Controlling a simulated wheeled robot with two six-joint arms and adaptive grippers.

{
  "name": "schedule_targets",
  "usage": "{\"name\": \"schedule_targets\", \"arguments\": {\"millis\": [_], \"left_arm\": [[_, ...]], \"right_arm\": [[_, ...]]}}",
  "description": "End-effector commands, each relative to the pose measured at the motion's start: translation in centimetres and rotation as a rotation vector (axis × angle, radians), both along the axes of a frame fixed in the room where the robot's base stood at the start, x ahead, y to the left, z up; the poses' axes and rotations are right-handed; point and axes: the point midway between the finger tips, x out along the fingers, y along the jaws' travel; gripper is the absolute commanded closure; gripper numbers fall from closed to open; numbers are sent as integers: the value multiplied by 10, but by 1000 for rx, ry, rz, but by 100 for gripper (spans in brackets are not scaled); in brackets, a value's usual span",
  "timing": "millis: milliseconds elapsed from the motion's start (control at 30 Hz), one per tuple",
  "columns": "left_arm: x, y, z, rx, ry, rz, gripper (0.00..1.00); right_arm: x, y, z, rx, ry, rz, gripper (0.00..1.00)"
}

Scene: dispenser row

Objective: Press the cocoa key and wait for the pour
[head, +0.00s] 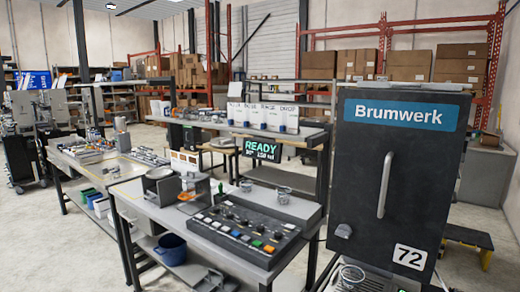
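A dark control panel (245,232) with several knobs and a row of coloured keys lies on the workbench in the middle. Its key labels are too small to read, so I cannot tell which key is cocoa. A small dark display (261,150) above it reads READY, with a second line that seems to say 90° and 150 ml. A dark machine marked Brumwerk (398,115) stands at the right, with a handle and a 72 label. Neither of my grippers is in view.
Two small glasses (282,195) stand behind the panel. A blue bucket (172,247) sits on the lower shelf. White containers (265,115) line a raised shelf. Open floor is at lower left.

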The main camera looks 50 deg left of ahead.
Motion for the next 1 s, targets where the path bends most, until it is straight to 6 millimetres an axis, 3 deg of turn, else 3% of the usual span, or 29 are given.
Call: {"name": "schedule_targets", "arguments": {"millis": [100,600,1000], "left_arm": [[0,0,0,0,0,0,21],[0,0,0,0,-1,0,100],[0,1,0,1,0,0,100]], "right_arm": [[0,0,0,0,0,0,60],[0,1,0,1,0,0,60],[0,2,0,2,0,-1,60]]}}
